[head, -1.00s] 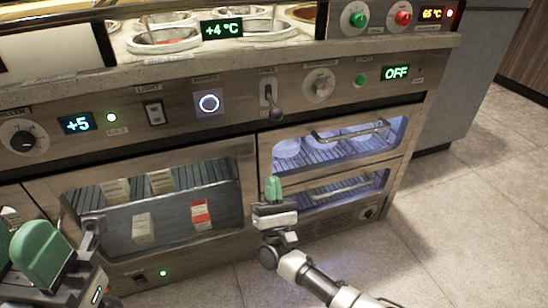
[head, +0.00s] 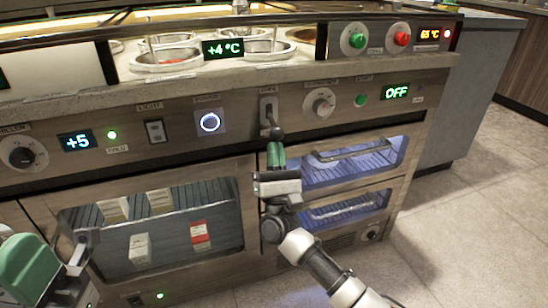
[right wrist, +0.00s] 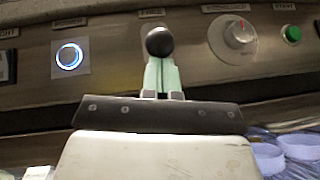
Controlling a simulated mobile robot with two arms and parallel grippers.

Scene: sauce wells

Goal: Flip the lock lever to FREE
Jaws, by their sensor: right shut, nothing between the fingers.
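The lock lever (head: 273,125) sits on the wooden front panel in the head view, between the blue-ringed power button and a round knob. Its dark ball end hangs low, tilted a little right of its pale plate. The plate's lettering is too small to read for certain. My right gripper (head: 276,155) is shut and empty, its green fingertips just below the ball. In the right wrist view the black ball of the lever (right wrist: 160,41) shows right above the closed fingertips (right wrist: 161,74); I cannot tell whether they touch. My left gripper (head: 30,265) is partly visible at the lower left, its jaw state unclear.
The blue-ringed power button (head: 209,122) and the round knob (head: 320,103) flank the lever closely. Below are a glass-fronted cabinet (head: 150,235) and lit drawers with a bar handle (head: 345,154). The counter edge (head: 200,87) overhangs above.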

